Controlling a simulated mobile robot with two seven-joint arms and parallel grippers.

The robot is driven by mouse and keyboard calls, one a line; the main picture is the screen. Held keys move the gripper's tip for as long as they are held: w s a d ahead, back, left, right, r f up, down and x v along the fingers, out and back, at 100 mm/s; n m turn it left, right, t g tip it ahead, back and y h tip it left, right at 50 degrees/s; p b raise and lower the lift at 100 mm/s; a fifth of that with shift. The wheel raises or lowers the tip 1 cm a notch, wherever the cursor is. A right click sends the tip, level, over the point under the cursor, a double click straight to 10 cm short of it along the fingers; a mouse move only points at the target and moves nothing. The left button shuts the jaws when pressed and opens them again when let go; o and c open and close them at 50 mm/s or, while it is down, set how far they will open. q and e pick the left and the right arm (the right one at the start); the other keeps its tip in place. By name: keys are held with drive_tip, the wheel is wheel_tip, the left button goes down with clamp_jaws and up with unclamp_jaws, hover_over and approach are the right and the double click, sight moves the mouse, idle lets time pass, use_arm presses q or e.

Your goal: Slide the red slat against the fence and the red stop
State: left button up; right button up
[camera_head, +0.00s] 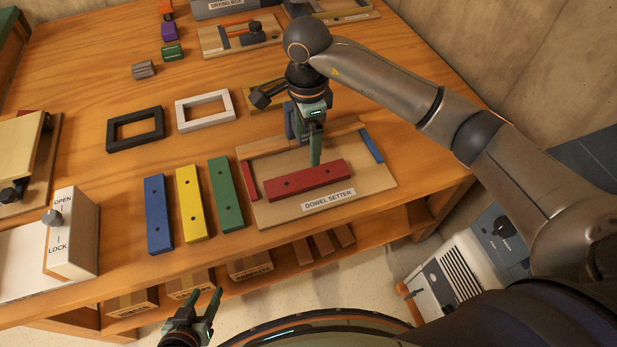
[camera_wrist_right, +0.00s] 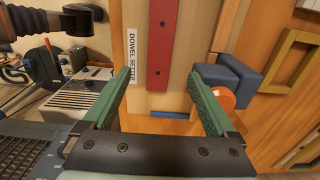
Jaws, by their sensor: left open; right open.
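The red slat (camera_head: 311,179), with two dark holes, lies flat on the board labelled DOWEL SETTER (camera_head: 372,185). The short red stop (camera_head: 249,181) is at the board's left side, with a small gap to the slat's left end. The wooden fence (camera_head: 268,147) runs along the back, with bare board between it and the slat. My right gripper (camera_head: 315,148) points down just behind the slat and partly hides the fence; its fingers are spread and empty in the wrist view (camera_wrist_right: 160,85), where the slat (camera_wrist_right: 161,45) shows beyond them. My left gripper (camera_head: 208,312) is open and empty before the table.
A blue stop (camera_head: 371,147) is at the board's right. Blue (camera_head: 158,214), yellow (camera_head: 190,203) and green (camera_head: 226,194) slats lie left of the board. Black (camera_head: 135,128) and white (camera_head: 205,110) frames lie behind them. A blue clamp (camera_wrist_right: 230,75) with an orange knob stands beside the right gripper.

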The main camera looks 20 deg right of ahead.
drive_tip(key=shift+c, duration=0.3)
drive_tip(key=shift+d+f, duration=0.1)
drive_tip(key=shift+d, duration=0.1)
drive_tip(key=shift+c, duration=0.7)
drive_tip(key=d+h, duration=0.1)
drive_tip(key=d, duration=0.2)
drive_tip(key=d+f+h, duration=0.1)
drive_tip(key=d, duration=0.3)
drive_tip(key=d+f+h+p, duration=0.1)
drive_tip(key=d, duration=0.3)
drive_tip(key=shift+s+h, duration=0.2)
drive_tip(key=shift+h, duration=0.2)
drive_tip(key=c, duration=0.8)
drive_tip(key=shift+d+f, duration=0.2)
drive_tip(key=shift+f, duration=0.1)
drive_tip(key=shift+c, duration=0.5)
drive_tip(key=x, duration=0.9)
drive_tip(key=shift+f, duration=0.25)
clamp_jaws()
drive_tip(key=a, duration=0.3)
drive_tip(key=shift+r, duration=0.2)
drive_tip(key=shift+a, duration=0.5)
